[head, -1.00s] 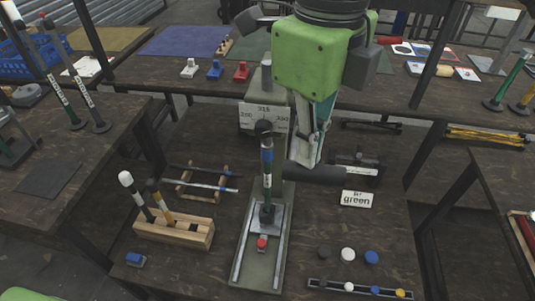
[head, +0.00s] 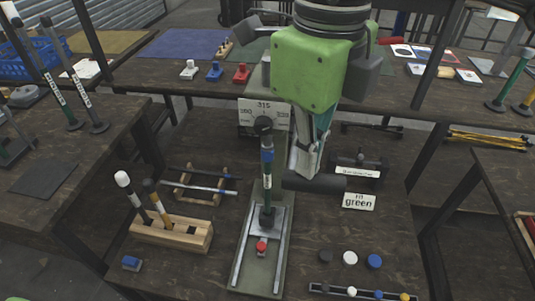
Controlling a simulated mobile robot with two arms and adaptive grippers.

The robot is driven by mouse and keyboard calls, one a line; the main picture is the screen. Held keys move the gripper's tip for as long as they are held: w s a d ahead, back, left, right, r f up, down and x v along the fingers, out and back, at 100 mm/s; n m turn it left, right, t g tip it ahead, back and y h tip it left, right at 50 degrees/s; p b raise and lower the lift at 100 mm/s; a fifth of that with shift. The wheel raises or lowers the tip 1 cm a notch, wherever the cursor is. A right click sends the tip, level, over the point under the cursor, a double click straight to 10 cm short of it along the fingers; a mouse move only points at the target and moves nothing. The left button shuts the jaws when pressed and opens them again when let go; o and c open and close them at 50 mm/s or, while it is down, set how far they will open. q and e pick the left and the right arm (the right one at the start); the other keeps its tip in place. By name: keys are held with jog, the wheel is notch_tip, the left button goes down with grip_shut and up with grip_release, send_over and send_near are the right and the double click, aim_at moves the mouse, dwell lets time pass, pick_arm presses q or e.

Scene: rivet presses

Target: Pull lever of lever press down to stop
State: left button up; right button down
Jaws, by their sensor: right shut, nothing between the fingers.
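The upright lever (head: 267,172) has a black knob, a blue band and a dark green shaft. It rises from a grey metal block on the long base (head: 258,275) with two rails and a red button. A white dial plate (head: 252,113) reading 315 stands behind it. My right gripper (head: 304,172) is shut and empty, pointing down just right of the lever's shaft, with a gap visible in the picture. A dark horizontal cylinder (head: 318,184) shows at its fingertips; I cannot tell whether they touch it. My left gripper is not in view.
A wooden rack (head: 172,233) with two handles stands left of the base. A "green" sign (head: 358,201), a labelled dark device (head: 360,172), round caps and a strip of coloured knobs (head: 362,293) lie to the right. The bench front right of the base has some bare room.

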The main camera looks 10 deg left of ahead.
aim_at(307, 180)
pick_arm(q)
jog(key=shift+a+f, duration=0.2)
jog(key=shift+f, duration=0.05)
pick_arm(e)
jog(key=shift+f, duration=0.4)
jog(key=shift+s+f+b, duration=0.15)
jog(key=shift+f+b, duration=1.25)
jog(key=shift+f, duration=0.05)
jog(key=shift+s+f, duration=0.1)
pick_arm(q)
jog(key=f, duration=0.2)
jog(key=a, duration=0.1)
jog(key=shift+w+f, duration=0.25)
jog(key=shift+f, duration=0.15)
